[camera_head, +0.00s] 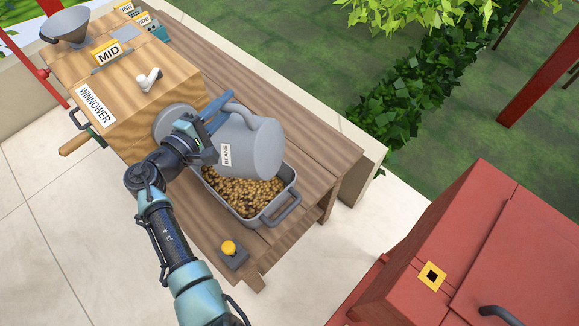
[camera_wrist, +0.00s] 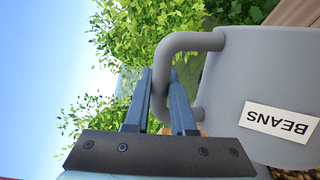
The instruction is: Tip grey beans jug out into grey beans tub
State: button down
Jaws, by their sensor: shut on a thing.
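The grey beans jug (camera_head: 257,145) carries a BEANS label and is tilted over the grey tub. It also fills the right of the wrist view (camera_wrist: 270,80). My gripper (camera_head: 216,110) is shut on the jug's handle, with its two blue fingers around the handle in the wrist view (camera_wrist: 172,92). The grey beans tub (camera_head: 289,191) stands on the wooden bench below the jug and holds many brown and yellow beans. The jug covers the tub's far part. I cannot see inside the jug or whether beans are flowing.
The wooden winnower (camera_head: 150,90) stands left of the tub, with a crank (camera_head: 78,143) at its side. A yellow button (camera_head: 229,247) sits on the bench's near end. A red cabinet (camera_head: 470,240) stands at the right, with open floor between it and the bench.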

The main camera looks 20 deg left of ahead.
jog(key=a+n+b, duration=0.1)
jog(key=a+f+b, duration=0.1)
jog(key=a+b, duration=0.1)
jog(key=shift+s+a+n, duration=0.1)
jog(key=shift+a+n, duration=0.2)
jog(key=shift+n, duration=0.1)
jog(key=shift+a+r, duration=0.15)
jog(key=shift+a, duration=0.35)
jog(key=shift+n, duration=0.3)
jog(key=a+b, duration=0.1)
jog(key=a+f+n+b, duration=0.1)
jog(key=b, duration=0.1)
jog(key=shift+s+a+t, duration=0.1)
jog(key=shift+a+t, duration=0.15)
jog(key=shift+t, duration=0.15)
jog(key=shift+d+r, duration=0.1)
jog(key=shift+r, duration=0.05)
